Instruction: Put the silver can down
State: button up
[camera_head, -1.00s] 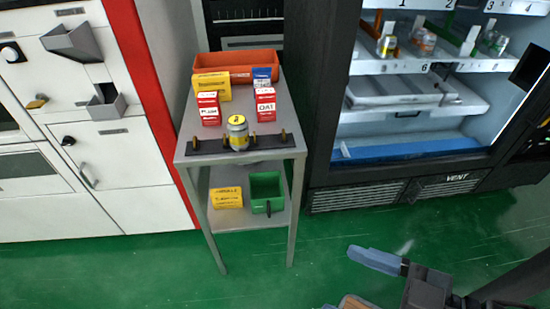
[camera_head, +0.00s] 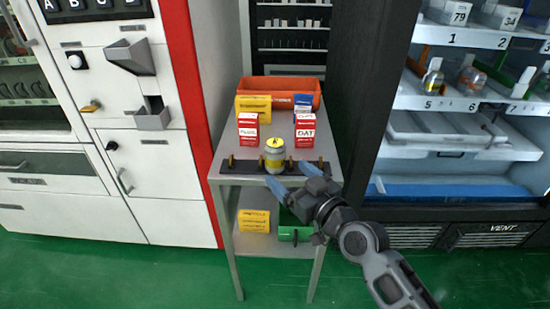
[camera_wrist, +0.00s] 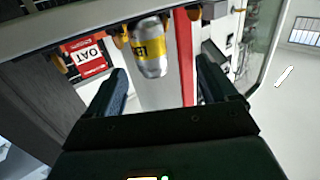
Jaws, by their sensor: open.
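The silver can (camera_head: 274,157) has a yellow band and top. It stands upright on the cart's top shelf, at the dark strip with brass pegs (camera_head: 240,167) along the front edge. My gripper (camera_head: 284,174) is open, just in front of and slightly right of the can. In the wrist view the can (camera_wrist: 151,62) shows tilted, beyond the gap between my two spread blue fingers (camera_wrist: 162,88). The fingers hold nothing. The can's base is partly hidden in the wrist view.
On the cart (camera_head: 328,165), red boxes (camera_head: 248,128) (camera_head: 305,130), a yellow box (camera_head: 253,105), a blue-and-white box (camera_head: 303,103) and an orange bin (camera_head: 307,87) stand behind the can. A vending cabinet (camera_head: 470,160) is at right, white panels (camera_head: 140,165) at left.

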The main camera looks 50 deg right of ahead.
aim_at(271, 146)
jog(key=w, duration=0.1)
jog(key=w+d+r, duration=0.1)
jog(key=w+d, duration=0.1)
jog(key=shift+d+r, duration=0.1)
jog(key=shift+r, duration=0.15)
jog(key=p+x, duration=0.1)
jog(key=x, duration=0.6)
jog(key=shift+w+d+p, duration=0.1)
jog(key=shift+d+p, duration=0.1)
jog(key=shift+p, duration=0.1)
